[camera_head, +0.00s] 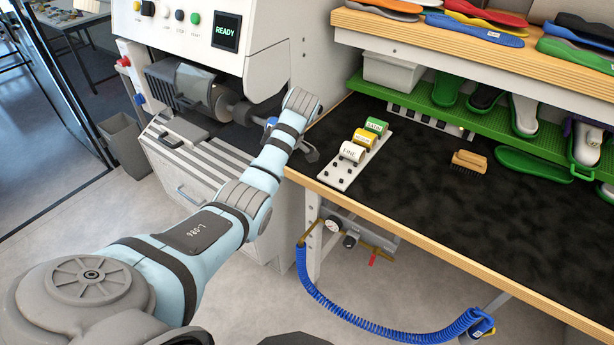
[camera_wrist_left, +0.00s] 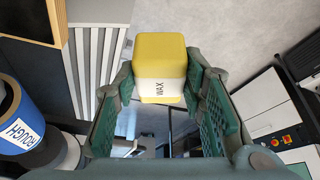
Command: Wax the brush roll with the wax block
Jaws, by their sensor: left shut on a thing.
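The yellow wax block (camera_wrist_left: 160,58), with a white WAX label, is clamped between the green-padded fingers of my left gripper (camera_wrist_left: 160,92) in the left wrist view. In the head view my left arm reaches to the right end of the grinding machine; its forearm and wrist hide the block and most of the gripper. No contact between block and roll shows. My right gripper is not in view.
A blue roll labelled ROUGH (camera_wrist_left: 18,125) is close to the left gripper. The machine's READY screen (camera_head: 226,31) is lit. The bench (camera_head: 420,215) holds a white rack (camera_head: 341,176) of labelled rolls and a wooden brush (camera_head: 469,161). A blue hose (camera_head: 370,322) hangs in front.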

